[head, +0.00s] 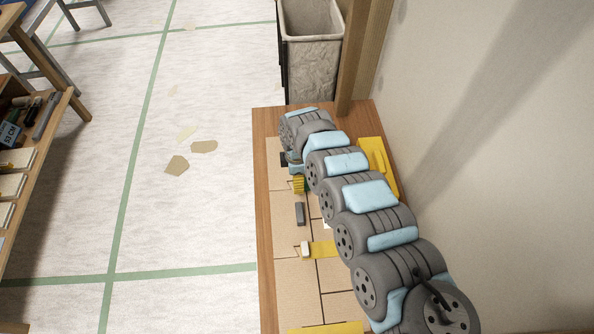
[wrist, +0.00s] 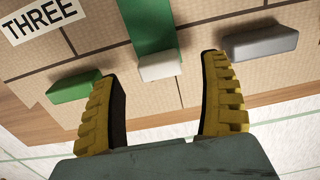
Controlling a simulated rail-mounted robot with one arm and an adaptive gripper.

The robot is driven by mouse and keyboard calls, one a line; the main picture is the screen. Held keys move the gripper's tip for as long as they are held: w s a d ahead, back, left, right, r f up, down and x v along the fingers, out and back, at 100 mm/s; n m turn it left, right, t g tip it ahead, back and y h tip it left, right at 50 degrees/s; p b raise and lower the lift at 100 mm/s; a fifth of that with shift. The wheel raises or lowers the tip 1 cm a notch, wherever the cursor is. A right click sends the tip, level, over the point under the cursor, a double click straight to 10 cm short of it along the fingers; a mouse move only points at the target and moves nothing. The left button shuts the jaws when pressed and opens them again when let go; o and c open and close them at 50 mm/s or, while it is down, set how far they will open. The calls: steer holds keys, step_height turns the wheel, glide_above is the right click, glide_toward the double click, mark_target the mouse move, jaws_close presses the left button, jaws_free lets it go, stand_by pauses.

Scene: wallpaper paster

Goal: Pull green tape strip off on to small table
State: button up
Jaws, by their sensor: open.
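In the wrist view a green tape strip (wrist: 152,28) lies on the tan tiled board (wrist: 200,20), running from the top edge to a small white block (wrist: 160,66) at its near end. My gripper (wrist: 163,66) is open, with its two yellow ridged fingers on either side of the white block in the picture. I see no contact with it. In the head view one yellow finger of my gripper (head: 299,184) shows over the board (head: 287,280) on the wooden table (head: 264,190). My arm hides the green strip there.
In the head view a yellow strip (head: 323,249) lies nearer. A grey bin (head: 312,60) stands beyond the table; the wall is right.

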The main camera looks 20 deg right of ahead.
steer(key=shift+f+b, duration=0.35)
steer(key=shift+f, duration=1.05)
steer(key=c, duration=1.4)
